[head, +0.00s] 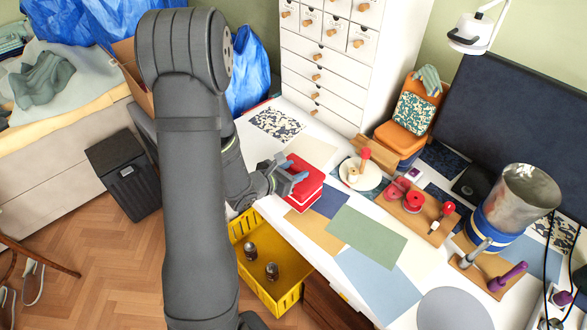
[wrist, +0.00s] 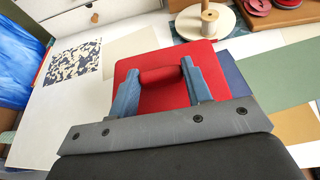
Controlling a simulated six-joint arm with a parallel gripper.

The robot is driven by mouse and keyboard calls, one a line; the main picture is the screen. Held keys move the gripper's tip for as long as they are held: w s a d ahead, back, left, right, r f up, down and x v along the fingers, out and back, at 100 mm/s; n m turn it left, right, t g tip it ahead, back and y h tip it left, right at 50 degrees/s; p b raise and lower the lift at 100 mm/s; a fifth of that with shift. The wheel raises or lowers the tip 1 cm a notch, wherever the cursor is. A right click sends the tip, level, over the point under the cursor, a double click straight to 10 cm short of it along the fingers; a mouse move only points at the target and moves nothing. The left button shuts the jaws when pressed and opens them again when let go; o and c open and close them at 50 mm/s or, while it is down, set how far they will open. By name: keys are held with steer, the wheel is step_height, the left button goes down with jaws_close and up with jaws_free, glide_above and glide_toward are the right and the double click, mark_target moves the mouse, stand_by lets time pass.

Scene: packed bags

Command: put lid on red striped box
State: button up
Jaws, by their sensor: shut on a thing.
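The red lid (wrist: 150,100) is a flat square plate with a red bar handle (wrist: 162,75) on top. My gripper (wrist: 160,70) is shut on this handle, with one blue-grey finger at each end of it. In the head view my gripper (head: 291,174) is over the red lid (head: 308,170). The red striped box (head: 288,202) shows right below the lid, with a pale band along its side. The lid lies over the box and looks about level. I cannot tell whether they touch. In the wrist view the lid and my gripper hide the box.
A white round base with a wooden spool (head: 357,172) stands to the right on the white table. Boards with red discs (head: 413,201) and tools lie further right. A yellow crate (head: 262,285) sits below the table edge. White drawers (head: 325,60) rise behind.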

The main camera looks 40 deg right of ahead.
steer(key=shift+f, duration=0.1)
steer(key=o, duration=1.2)
steer(key=shift+o, duration=0.2)
steer(key=v, duration=1.7)
steer(key=shift+a, duration=0.25)
steer(key=shift+d, duration=0.1)
steer(key=x, duration=1.7)
steer(key=shift+d, duration=0.15)
